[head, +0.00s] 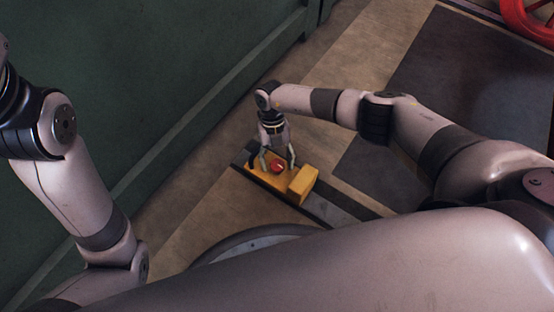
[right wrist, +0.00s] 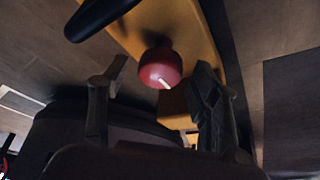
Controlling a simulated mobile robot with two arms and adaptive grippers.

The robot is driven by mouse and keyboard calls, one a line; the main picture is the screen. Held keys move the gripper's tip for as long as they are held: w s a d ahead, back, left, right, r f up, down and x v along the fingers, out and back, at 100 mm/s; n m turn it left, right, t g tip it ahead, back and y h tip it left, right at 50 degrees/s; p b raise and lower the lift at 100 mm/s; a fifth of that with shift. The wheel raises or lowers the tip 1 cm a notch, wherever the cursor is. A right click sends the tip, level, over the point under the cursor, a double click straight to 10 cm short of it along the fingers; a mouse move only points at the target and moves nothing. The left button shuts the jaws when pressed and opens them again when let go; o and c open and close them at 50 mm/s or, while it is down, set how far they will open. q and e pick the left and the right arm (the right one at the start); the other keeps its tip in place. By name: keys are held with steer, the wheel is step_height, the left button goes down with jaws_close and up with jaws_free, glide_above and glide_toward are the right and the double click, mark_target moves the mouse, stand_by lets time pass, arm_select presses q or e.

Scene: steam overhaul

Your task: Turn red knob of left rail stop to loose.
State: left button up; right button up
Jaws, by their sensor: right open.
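The left rail stop (head: 302,183) is a yellow block on a dark rail strip on the floor. Its red knob (head: 277,166) sits on top, and the knob has a pale mark in the right wrist view (right wrist: 160,68). My right gripper (head: 277,162) points down over the stop, with its fingers open on either side of the knob. In the right wrist view the open fingers (right wrist: 160,85) show with the knob between and beyond them; I cannot tell whether they touch it. My left arm is at the left of the head view, and its gripper is out of view.
A dark green wall (head: 130,90) runs along the left. A red wheel (head: 528,20) is at the top right. A curved grey rim (head: 245,240) lies in front of the stop. Bare floor (head: 350,60) lies behind my right arm.

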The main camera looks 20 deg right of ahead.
steer(key=shift+r, duration=0.1)
steer(key=v, duration=1.1)
steer(key=shift+w+r, duration=0.25)
steer(key=shift+r, duration=0.1)
